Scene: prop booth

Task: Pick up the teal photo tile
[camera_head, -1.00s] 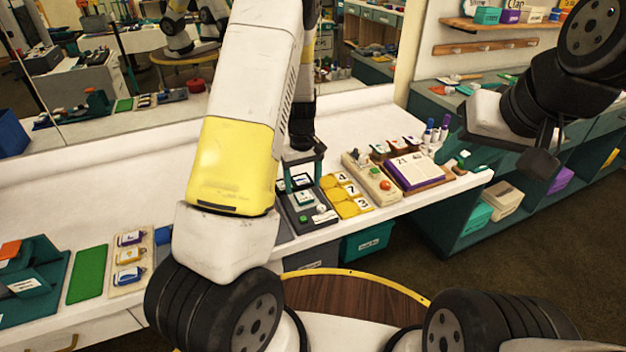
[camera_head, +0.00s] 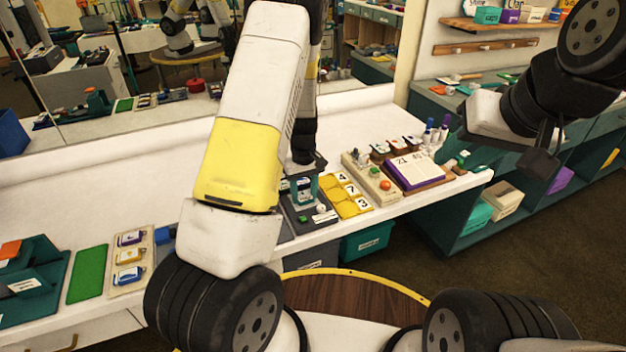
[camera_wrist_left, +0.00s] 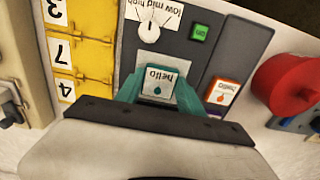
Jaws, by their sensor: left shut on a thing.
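The teal photo tile (camera_wrist_left: 160,78), a pale card with "hello" and a teal drop, shows between the teal fingers of my left gripper (camera_wrist_left: 158,92) in the left wrist view. The fingers are shut on its two sides. It is over or on a dark grey panel (camera_wrist_left: 238,50); I cannot tell whether it touches it. In the head view my left gripper (camera_head: 304,190) is low over that panel and largely hides the tile. My right gripper (camera_head: 540,158) hangs at the right, far from the panel; its jaw opening is unclear.
An orange-marked tile (camera_wrist_left: 223,92) sits close beside the left gripper. The panel also has a dial (camera_wrist_left: 156,20) and a green button (camera_wrist_left: 200,32). Yellow number cards (camera_wrist_left: 82,52) and a red round object (camera_wrist_left: 288,84) flank it. The counter at left (camera_head: 110,195) has bare room.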

